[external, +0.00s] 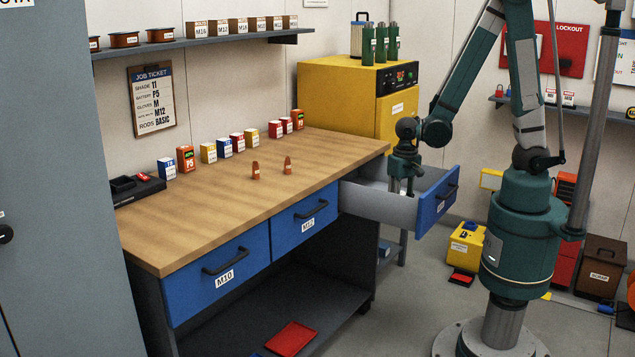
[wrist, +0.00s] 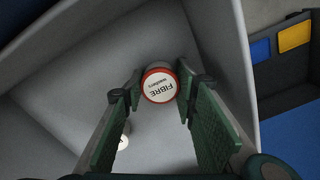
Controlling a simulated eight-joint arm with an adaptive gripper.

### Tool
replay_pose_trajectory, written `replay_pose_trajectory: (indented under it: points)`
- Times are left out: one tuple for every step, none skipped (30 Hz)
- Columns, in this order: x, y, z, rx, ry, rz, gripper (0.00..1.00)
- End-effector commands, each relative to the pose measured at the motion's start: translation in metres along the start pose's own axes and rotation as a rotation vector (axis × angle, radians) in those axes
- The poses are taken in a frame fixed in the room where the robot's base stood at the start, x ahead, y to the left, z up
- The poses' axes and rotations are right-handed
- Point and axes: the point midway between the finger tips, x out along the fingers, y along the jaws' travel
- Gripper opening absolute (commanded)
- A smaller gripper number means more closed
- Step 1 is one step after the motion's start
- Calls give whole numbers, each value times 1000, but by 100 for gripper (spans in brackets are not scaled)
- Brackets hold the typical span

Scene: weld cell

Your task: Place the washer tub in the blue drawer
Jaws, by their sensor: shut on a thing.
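The washer tub (wrist: 158,86) is a small round tub with a red-orange rim and a white lid reading "FIBRE washers". In the wrist view it sits between the fingertips of my gripper (wrist: 160,88), which is shut on it. In the external view my gripper (external: 402,186) points down into the open blue drawer (external: 438,205) at the right end of the workbench. The tub is not clear in that view. The drawer's grey inside (wrist: 60,85) surrounds the tub in the wrist view; I cannot tell whether the tub touches the floor.
A white round top (wrist: 123,142) shows in the drawer, partly behind my left finger. Two closed drawers, M10 (external: 217,272) and M12 (external: 302,223), are beside it. Small boxes (external: 208,152) and two brown cone-like items (external: 255,170) stand on the bench (external: 200,215). A yellow cabinet (external: 335,95) stands behind.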

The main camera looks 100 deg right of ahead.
Motion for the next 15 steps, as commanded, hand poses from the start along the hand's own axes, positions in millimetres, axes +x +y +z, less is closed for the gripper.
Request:
replay_pose_trajectory:
  points:
    - [2,0,0,0,0,0,17]
    - [2,0,0,0,0,0,17]
    - [2,0,0,0,0,0,17]
    - [2,0,0,0,0,0,17]
    - [2,0,0,0,0,0,17]
    - [2,0,0,0,0,0,17]
    - [2,0,0,0,0,0,17]
    - [2,0,0,0,0,0,17]
    - [2,0,0,0,0,0,17]
    - [2,0,0,0,0,0,17]
    - [2,0,0,0,0,0,17]
    - [3,0,0,0,0,0,17]
    - [4,0,0,0,0,0,17]
    - [5,0,0,0,0,0,17]
    - [6,0,0,0,0,0,17]
